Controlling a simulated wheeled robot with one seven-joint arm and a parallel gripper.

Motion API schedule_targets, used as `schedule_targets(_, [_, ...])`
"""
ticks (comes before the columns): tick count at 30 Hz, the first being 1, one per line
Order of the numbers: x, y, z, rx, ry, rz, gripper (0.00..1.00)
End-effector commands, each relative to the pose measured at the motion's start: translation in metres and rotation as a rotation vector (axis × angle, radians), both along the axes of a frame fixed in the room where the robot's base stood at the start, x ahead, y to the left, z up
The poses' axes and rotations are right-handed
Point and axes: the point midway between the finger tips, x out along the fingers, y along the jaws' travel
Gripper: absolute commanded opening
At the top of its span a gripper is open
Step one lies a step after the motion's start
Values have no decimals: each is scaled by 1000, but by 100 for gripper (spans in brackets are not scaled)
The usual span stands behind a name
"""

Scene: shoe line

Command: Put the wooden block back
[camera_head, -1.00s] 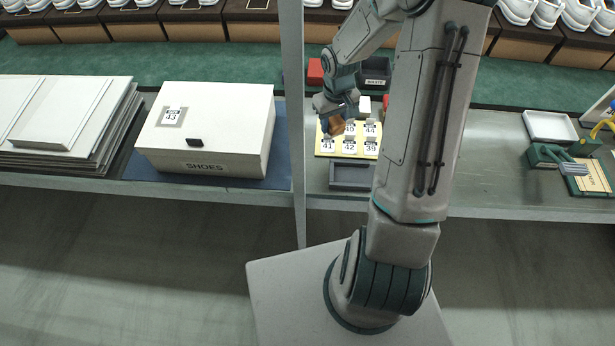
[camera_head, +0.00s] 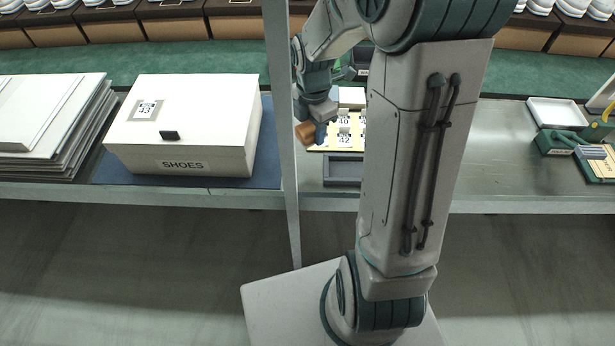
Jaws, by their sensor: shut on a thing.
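The wooden block (camera_head: 304,132) is brown and small, held at the fingertips of my gripper (camera_head: 313,129). My gripper is shut on the block, just left of the yellow board with numbered white tags (camera_head: 322,147). The block shows close to the grey post; I cannot tell whether it touches the bench. My arm hides the right part of the board.
A white SHOES box (camera_head: 185,125) with a 43 label stands on a dark blue mat left of the grey post (camera_head: 282,120). A dark grey tray (camera_head: 343,171) lies in front of the board. A white tray (camera_head: 553,112) and green tool sit at the right.

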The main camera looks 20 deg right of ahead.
Motion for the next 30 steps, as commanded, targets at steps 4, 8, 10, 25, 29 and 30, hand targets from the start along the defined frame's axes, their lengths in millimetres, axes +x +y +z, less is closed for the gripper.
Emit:
schedule_targets(4, [-7, 10, -7, -1, -4, 248, 23])
schedule_targets(8, [-12, 15, -7, -1, -2, 399, 23])
schedule_targets(10, [-14, 16, -7, -1, -2, 452, 23])
schedule_targets(25, [-17, 19, -62, 1, 3, 528, 23])
schedule_targets(29, [-16, 19, -71, 0, 1, 527, 23])
schedule_targets(30, [-16, 19, -74, 1, 2, 527, 23])
